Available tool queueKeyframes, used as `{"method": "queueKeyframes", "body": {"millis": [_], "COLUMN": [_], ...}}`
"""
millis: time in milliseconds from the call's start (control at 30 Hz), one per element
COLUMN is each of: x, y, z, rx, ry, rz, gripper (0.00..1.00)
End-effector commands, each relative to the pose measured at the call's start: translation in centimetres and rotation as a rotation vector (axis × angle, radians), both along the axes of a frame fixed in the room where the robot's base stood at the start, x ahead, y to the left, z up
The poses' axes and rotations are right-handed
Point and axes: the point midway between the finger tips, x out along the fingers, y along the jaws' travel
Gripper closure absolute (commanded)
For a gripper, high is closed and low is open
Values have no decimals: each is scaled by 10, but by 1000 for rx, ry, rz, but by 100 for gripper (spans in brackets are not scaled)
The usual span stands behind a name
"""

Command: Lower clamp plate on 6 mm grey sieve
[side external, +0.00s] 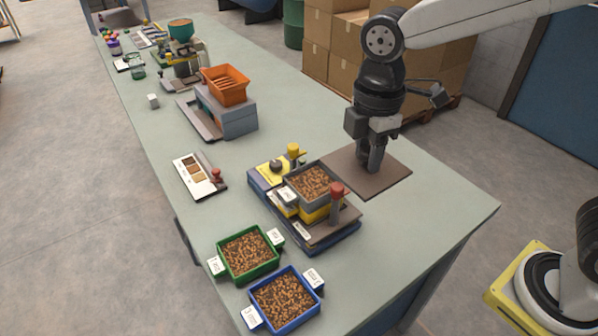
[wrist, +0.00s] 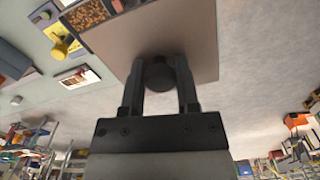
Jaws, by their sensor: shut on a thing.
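A flat brown square plate (side external: 392,176), which looks like the clamp plate, is under my gripper (side external: 373,166) in the side view, right of and behind the grey sieve (side external: 290,183). The sieve is full of brown pellets and sits on a blue and yellow stand. In the wrist view my gripper (wrist: 160,80) is shut on a dark round knob (wrist: 158,76), with the brown plate (wrist: 185,35) just beyond it. I cannot tell whether the plate touches the table. Part of the sieve (wrist: 85,14) shows beside the plate's edge in the wrist view.
A red-topped post (side external: 337,190) and a yellow knob (side external: 293,150) rise beside the sieve. A green bin (side external: 277,265) and a blue bin (side external: 318,300) of pellets stand in front. A sample card (side external: 190,172) lies left. The table's right edge is near the plate.

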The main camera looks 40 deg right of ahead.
Motion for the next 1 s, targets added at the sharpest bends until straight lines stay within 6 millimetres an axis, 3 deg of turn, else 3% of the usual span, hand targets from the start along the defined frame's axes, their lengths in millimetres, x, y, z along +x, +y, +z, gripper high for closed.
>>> {"method": "queueKeyframes", "body": {"millis": [500, 867, 1000], "x": [99, 137, 137], "y": [-1, -6, -6], "z": [-1, -7, -26], "rx": [0, 0, -1], "ry": [0, -1, 2], "rz": [-2, -1, 1], "gripper": [100, 100, 100]}}
